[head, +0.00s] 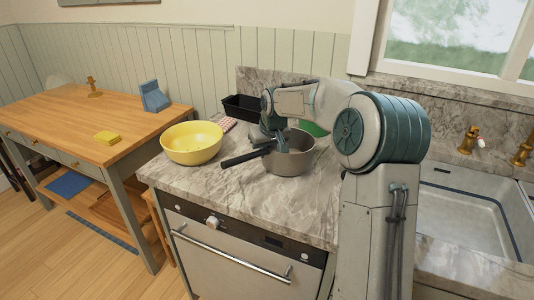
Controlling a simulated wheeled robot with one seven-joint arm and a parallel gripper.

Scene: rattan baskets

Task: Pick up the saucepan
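A grey saucepan (289,160) stands on the marble counter in the head view, with its dark handle (245,157) pointing left toward the front edge. My gripper (281,146) is at the pan's upper left rim, above or beside its opening. The gripper is small and partly merged with the pan's outline, so I cannot tell whether its fingers touch the pan or how far apart they are. My arm hides part of the area behind the pan.
A black tray (241,108) and a green item (314,129) lie behind. A sink (475,215) is at right. The counter's front (240,200) is clear.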

